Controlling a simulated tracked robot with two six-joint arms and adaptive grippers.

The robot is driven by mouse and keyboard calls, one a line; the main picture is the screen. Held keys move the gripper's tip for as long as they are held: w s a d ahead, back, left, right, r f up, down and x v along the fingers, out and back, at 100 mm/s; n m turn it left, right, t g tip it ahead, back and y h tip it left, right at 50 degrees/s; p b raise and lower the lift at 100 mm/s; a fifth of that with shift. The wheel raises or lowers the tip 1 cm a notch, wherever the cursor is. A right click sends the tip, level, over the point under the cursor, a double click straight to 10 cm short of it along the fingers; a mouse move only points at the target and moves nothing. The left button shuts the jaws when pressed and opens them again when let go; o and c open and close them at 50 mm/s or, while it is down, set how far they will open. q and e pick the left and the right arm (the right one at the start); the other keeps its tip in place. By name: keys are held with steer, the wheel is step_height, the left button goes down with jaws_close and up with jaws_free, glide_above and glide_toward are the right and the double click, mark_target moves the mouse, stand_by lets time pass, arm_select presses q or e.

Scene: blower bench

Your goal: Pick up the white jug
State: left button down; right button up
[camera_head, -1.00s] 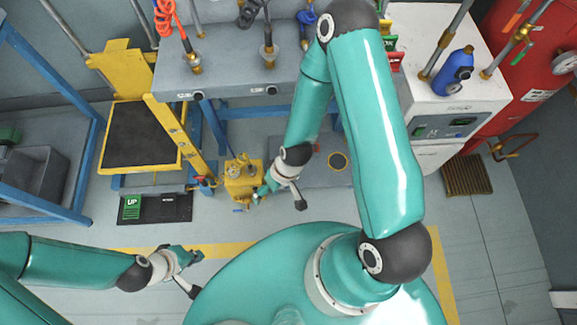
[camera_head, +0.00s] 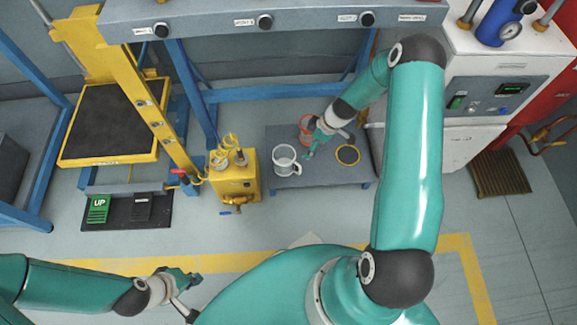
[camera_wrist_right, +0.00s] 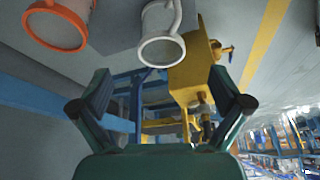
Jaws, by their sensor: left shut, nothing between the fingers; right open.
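The white jug (camera_head: 287,160) stands on the left part of a low grey platform, its handle toward the right. In the right wrist view the white jug (camera_wrist_right: 161,45) is at the top, beyond the fingertips. My right gripper (camera_head: 313,150) is close to the jug's right side, open and empty; in its wrist view the two fingers (camera_wrist_right: 160,95) are wide apart with no jug between them. Whether it touches the jug's handle I cannot tell. My left gripper (camera_head: 194,285) is shut and empty at the lower left, far from the jug.
An orange jug (camera_head: 305,126) stands just behind, partly hidden by my right gripper; it also shows in the wrist view (camera_wrist_right: 57,28). A yellow machine (camera_head: 235,183) stands left of the platform (camera_head: 325,177).

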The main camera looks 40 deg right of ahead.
steer(key=shift+w+a+r+b+x, duration=0.15)
steer(key=shift+b+x, duration=0.5)
steer(key=shift+x, duration=1.95)
steer(key=shift+w+a+b+x, duration=0.15)
steer(key=shift+b+x, duration=0.5)
steer(key=shift+x, duration=1.9)
steer(key=shift+w+a+r+b+x, duration=0.15)
steer(key=shift+b+x, duration=0.5)
steer(key=shift+x, duration=1.95)
steer(key=shift+s, duration=0.1)
steer(key=c, duration=1.2)
